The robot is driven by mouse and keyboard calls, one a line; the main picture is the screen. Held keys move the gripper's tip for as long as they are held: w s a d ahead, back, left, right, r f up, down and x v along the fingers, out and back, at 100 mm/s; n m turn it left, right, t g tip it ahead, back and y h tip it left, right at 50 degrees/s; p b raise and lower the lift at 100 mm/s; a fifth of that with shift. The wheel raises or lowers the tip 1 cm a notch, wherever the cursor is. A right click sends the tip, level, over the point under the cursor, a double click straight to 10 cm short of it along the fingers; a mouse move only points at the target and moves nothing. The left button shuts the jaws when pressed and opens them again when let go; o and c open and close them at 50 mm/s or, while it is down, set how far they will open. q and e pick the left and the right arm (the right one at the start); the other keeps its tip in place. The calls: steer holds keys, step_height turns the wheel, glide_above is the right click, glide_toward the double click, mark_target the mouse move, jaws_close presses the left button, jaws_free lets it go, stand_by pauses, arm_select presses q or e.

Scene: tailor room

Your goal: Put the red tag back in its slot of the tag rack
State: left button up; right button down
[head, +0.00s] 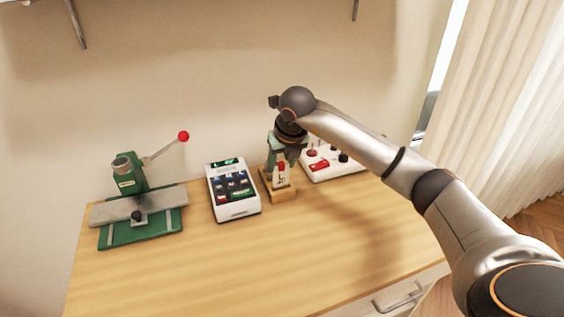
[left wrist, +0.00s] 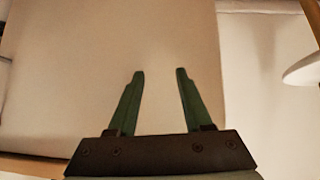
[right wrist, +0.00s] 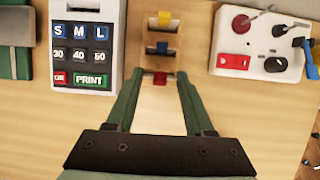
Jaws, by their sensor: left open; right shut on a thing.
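The red tag (right wrist: 160,78) is between the fingertips of my right gripper (right wrist: 159,74), which is shut on it. In the head view the tag, white with a red top (head: 281,168), shows at the front of the wooden tag rack (head: 283,196), below my right gripper (head: 279,155). I cannot tell whether the tag is seated in its slot. Farther along the rack, the right wrist view shows a blue tag (right wrist: 162,48) and a yellow tag (right wrist: 164,19). My left gripper (left wrist: 160,72) is open and empty, and is outside the head view.
A white keypad device (head: 233,190) stands close left of the rack. A white box with red and black knobs (head: 330,158) is close right. A green press with a red-knobbed lever (head: 137,205) stands far left. The front of the wooden table (head: 230,265) is clear.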

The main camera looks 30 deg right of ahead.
mark_target(282, 171)
arm_select(q)
steer(key=shift+f+b, duration=0.95)
steer(key=shift+f, duration=0.1)
arm_select(e)
steer(key=shift+f, duration=1.5)
steer(key=shift+c, duration=1)
jaws_free()
arm_select(q)
steer(key=shift+s, duration=0.1)
arm_select(e)
steer(key=shift+r, duration=0.2)
steer(key=shift+v, duration=0.9)
arm_select(q)
steer(key=shift+w+d+r+p, duration=0.3)
steer(key=shift+d+r, duration=0.1)
steer(key=shift+r, duration=0.3)
arm_select(e)
steer(key=d+v, duration=0.1)
steer(key=v, duration=0.9)
steer(key=shift+a+r, duration=0.15)
steer(key=shift+a, duration=0.4)
